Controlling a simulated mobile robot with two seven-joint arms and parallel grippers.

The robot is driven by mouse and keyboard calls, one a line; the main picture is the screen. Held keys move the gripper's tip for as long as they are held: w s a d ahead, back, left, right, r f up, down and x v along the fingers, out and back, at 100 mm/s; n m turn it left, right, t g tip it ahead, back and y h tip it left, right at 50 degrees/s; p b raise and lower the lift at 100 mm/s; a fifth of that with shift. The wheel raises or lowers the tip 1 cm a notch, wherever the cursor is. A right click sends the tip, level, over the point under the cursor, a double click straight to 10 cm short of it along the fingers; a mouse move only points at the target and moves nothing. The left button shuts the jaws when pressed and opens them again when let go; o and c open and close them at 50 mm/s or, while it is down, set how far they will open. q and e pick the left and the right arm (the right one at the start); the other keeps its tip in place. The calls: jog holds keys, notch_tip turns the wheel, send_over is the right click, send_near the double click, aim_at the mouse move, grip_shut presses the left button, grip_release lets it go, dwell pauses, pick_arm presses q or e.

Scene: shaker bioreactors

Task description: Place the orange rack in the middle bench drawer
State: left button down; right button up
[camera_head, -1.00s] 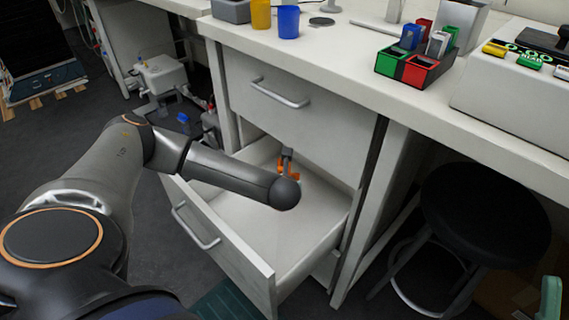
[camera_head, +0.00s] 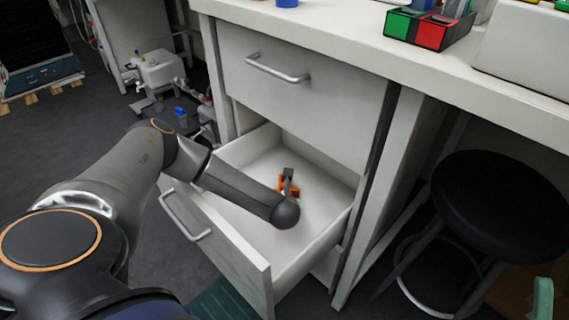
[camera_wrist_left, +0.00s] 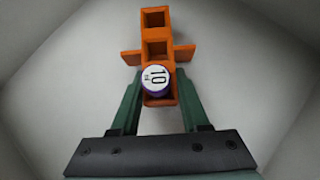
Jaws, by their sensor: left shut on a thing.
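The orange rack (camera_head: 288,187) is small and partly hidden behind my left arm in the head view. The left wrist view shows the rack (camera_wrist_left: 155,48) with square openings and side tabs. A round cap marked "10" with a purple rim (camera_wrist_left: 156,79) sits in its near opening. My left gripper (camera_wrist_left: 155,98) is shut on the near end of the rack, a green finger on each side. The rack is inside the open drawer (camera_head: 240,265), under a closed drawer. Whether it touches the drawer floor I cannot tell. My right gripper is not in view.
The closed upper drawer (camera_head: 300,85) overhangs the open drawer's back. A black stool (camera_head: 500,205) stands to the right. The benchtop (camera_head: 330,25) holds a red and green box (camera_head: 430,28). The visible drawer floor around the rack is bare.

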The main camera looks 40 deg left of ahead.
pick_arm(q)
jog(key=shift+f, duration=0.15)
jog(key=shift+f, duration=0.1)
jog(key=shift+c, duration=2)
grip_release()
jog(key=p+v, duration=0.2)
jog(key=v, duration=1)
